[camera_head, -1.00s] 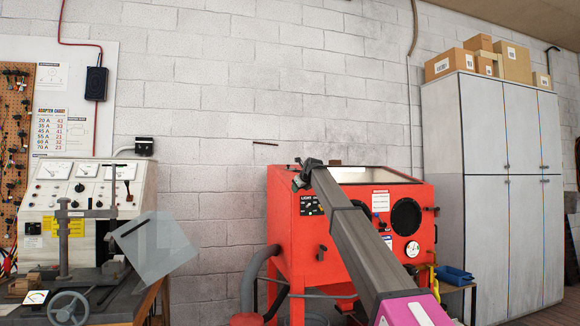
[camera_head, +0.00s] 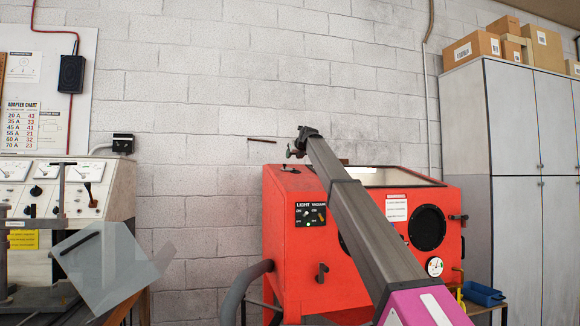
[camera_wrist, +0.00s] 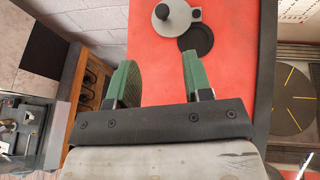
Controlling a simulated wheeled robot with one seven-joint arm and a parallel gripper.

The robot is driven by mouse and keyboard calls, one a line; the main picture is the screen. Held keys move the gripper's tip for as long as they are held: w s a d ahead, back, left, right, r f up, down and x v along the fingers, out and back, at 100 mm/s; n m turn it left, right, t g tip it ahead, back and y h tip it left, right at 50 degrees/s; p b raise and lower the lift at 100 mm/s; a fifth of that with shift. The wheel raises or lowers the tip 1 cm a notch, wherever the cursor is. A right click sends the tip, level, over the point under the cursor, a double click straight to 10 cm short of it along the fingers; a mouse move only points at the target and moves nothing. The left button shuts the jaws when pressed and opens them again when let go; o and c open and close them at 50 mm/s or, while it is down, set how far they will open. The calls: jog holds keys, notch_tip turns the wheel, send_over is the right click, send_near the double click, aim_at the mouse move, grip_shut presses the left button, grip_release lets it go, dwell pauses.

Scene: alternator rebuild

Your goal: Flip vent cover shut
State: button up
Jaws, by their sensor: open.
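In the wrist view, a grey round cover with a dark knob (camera_wrist: 172,18) lies at the top on a red surface. A dark round opening or ring (camera_wrist: 196,42) sits just below and right of it, partly overlapped by it. My gripper (camera_wrist: 160,60) has two green fingers, apart and empty, below the cover and not touching it. In the head view, my gripper (camera_head: 302,142) is small above the top left of the red blasting cabinet (camera_head: 285,235). The cover cannot be made out clearly there.
A grey locker (camera_head: 462,130) stands right of the cabinet, with cardboard boxes (camera_head: 473,47) on top. A test bench (camera_head: 118,190) with a clear tilted shield (camera_head: 105,268) is at left. A grey hose (camera_head: 240,290) runs by the cabinet's left side.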

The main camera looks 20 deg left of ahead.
aim_at(286, 170)
jog(key=x, duration=1.1)
jog(key=shift+w+r, duration=0.3)
jog(key=shift+w, duration=0.1)
grip_shut()
